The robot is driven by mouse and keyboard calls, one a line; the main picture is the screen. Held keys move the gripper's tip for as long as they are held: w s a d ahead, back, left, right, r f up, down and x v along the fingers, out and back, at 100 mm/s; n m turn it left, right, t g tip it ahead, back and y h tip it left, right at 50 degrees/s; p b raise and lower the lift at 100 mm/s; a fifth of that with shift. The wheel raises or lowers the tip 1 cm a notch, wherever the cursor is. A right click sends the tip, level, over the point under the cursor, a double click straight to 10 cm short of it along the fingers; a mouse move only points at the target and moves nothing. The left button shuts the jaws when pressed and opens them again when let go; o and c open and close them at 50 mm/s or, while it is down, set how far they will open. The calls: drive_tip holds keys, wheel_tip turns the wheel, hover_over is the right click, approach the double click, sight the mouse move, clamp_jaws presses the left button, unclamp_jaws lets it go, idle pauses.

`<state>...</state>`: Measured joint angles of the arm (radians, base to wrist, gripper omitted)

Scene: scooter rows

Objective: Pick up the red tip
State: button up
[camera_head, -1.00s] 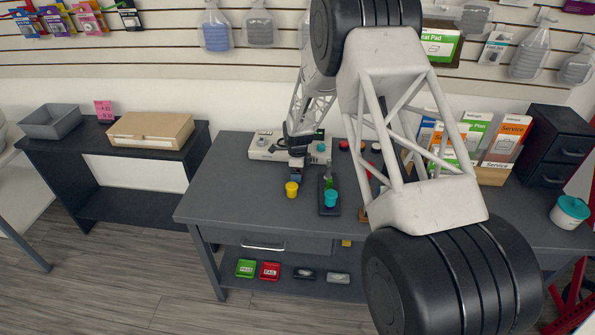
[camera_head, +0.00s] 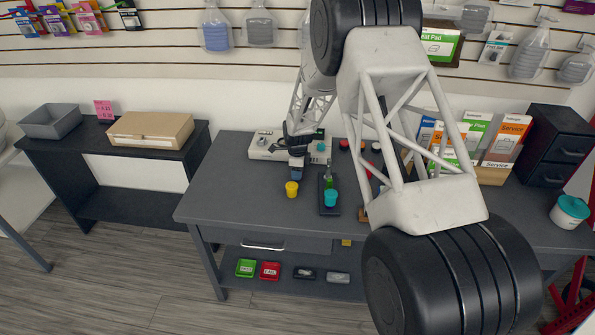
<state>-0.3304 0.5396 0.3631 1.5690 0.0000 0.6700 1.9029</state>
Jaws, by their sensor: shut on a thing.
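My gripper (camera_head: 297,176) is small and far off in the head view, low over the left-middle part of the dark grey table (camera_head: 235,185). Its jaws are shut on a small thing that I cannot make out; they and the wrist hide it. I cannot tell whether either is the red tip. A yellow piece (camera_head: 292,189) stands just below my gripper in the picture.
A dark stand (camera_head: 329,208) with a teal-capped piece (camera_head: 331,197) and a green part is right of my gripper. A pale device (camera_head: 262,147) lies behind. My arm covers the table's right part. The table's left side is clear.

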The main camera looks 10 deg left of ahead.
drive_tip(key=shift+r, duration=0.1)
drive_tip(key=shift+r, duration=4.9)
drive_tip(key=shift+s+d+r, duration=0.15)
drive_tip(key=shift+s+d, duration=0.1)
drive_tip(key=shift+d, duration=0.25)
wheel_tip(320, 180, up, 3)
hover_over(330, 179)
drive_tip(key=shift+s, duration=0.1)
drive_tip(key=shift+f, duration=2.8)
